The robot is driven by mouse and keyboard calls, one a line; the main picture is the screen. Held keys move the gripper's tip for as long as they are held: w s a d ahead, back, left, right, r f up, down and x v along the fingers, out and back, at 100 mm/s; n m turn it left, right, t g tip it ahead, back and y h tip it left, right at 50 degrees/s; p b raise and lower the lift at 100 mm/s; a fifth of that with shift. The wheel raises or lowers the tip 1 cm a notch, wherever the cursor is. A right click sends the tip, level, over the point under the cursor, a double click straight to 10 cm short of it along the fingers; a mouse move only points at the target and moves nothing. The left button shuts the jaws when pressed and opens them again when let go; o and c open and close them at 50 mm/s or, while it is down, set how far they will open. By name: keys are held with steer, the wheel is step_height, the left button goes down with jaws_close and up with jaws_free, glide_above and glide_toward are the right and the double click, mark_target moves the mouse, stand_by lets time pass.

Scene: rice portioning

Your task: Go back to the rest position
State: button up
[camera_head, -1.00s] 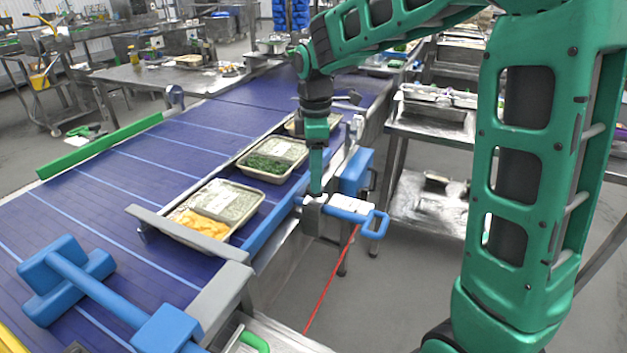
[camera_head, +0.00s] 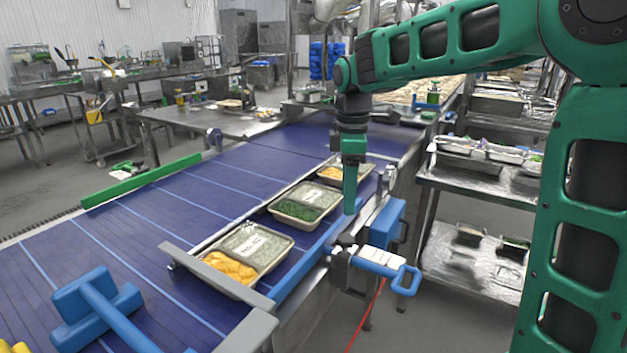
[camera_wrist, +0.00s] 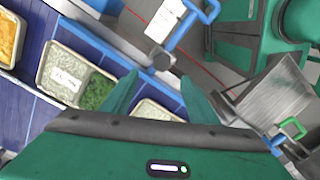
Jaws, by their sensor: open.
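My gripper (camera_head: 350,205) hangs pointing down over the right edge of the conveyor, above and apart from the blue-handled white device (camera_head: 375,262) on the belt's side. In the wrist view its two green fingers (camera_wrist: 160,92) are spread, with nothing held between them. The device shows at the top of the wrist view (camera_wrist: 166,20). My arm reaches in from the upper right, bent at the elbow.
Three two-compartment trays stand along the belt: one with orange food (camera_head: 218,285), one with green (camera_head: 288,217), one farther back (camera_head: 322,180). A blue T-shaped bar (camera_head: 104,310) lies front left. A steel rack (camera_head: 470,180) stands right.

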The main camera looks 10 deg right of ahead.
steer(key=s+d+f+m, duration=0.3)
steer(key=s+d+m, duration=0.8)
steer(key=s+d, duration=0.4)
steer(key=s+d+f+m, duration=0.1)
steer(key=s+f+m, duration=0.2)
steer(key=s+m, duration=0.2)
steer(key=s+d+f+m, duration=0.1)
steer(key=s+f+m, duration=0.2)
steer(key=s, duration=0.8)
steer(key=shift+d+f+m, duration=0.25)
steer(key=shift+m, duration=0.75)
steer(key=shift+w+f, duration=0.25)
steer(key=shift+w, duration=0.4)
